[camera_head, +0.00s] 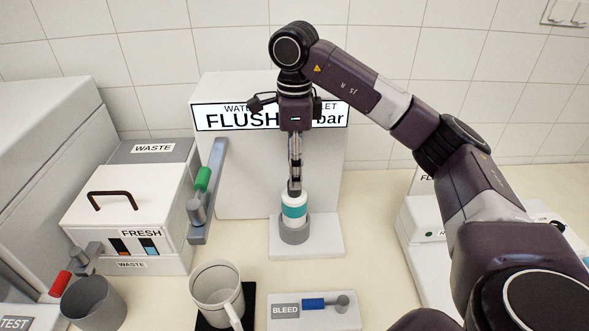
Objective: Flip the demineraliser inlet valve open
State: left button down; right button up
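No valve in view carries a readable demineraliser label. A valve with a green lever handle (203,180) and a grey hub sits on a grey upright bar (218,165), left of a white panel box (240,165); its lever is tilted up. The panel's sign is partly covered by my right arm. My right gripper (294,186) points down, at the top of a white and teal cylinder (294,207). The cylinder stands upright in a grey round holder (295,235). The fingers look close together, seen edge-on; whether they grip the cylinder's top is unclear. My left gripper is out of view.
A red-handled valve (60,284) is at left, beside a grey cup (92,303). A white mug (217,289) stands on a black pad. A blue-handled valve (314,303) lies on a BLEED plate (285,311). A FRESH/WASTE box (125,205) is at left.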

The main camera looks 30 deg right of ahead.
aim_at(341, 304)
jog(key=k+j, duration=1.2)
jog(key=k, duration=0.1)
